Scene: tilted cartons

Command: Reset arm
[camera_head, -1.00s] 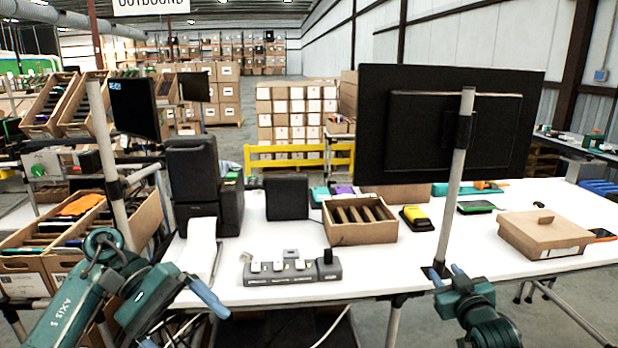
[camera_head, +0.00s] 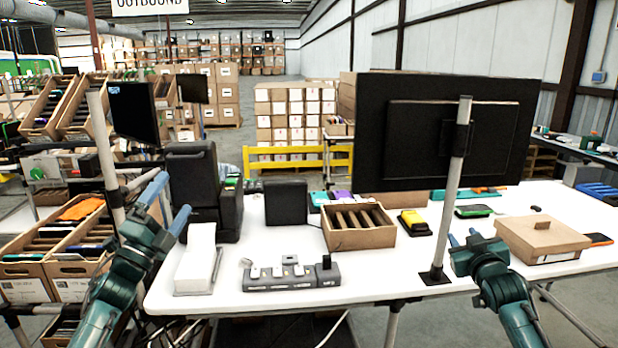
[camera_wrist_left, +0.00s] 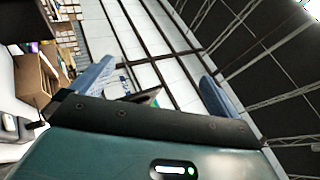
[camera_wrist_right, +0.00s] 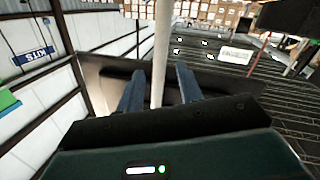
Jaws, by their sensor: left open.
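My left gripper (camera_head: 172,197) is at the left of the head view, raised at the table's left edge in front of the dark scanner-like machine. Its blue fingers are wide apart with nothing between them, as the left wrist view (camera_wrist_left: 155,85) also shows. My right gripper (camera_head: 463,238) is over the table's front edge, just right of the monitor pole. Its fingers are apart by a smaller gap. In the right wrist view (camera_wrist_right: 160,88) the pole shows between the fingers in the picture, apparently beyond them; I see nothing gripped.
The white table (camera_head: 390,280) carries a monitor (camera_head: 370,130) on a pole (camera_head: 447,220), an open carton (camera_head: 358,238), a lidded carton (camera_head: 540,240), a grey charger strip (camera_head: 290,279) and a black machine (camera_head: 192,185). Cartons of items (camera_head: 85,262) stand at left.

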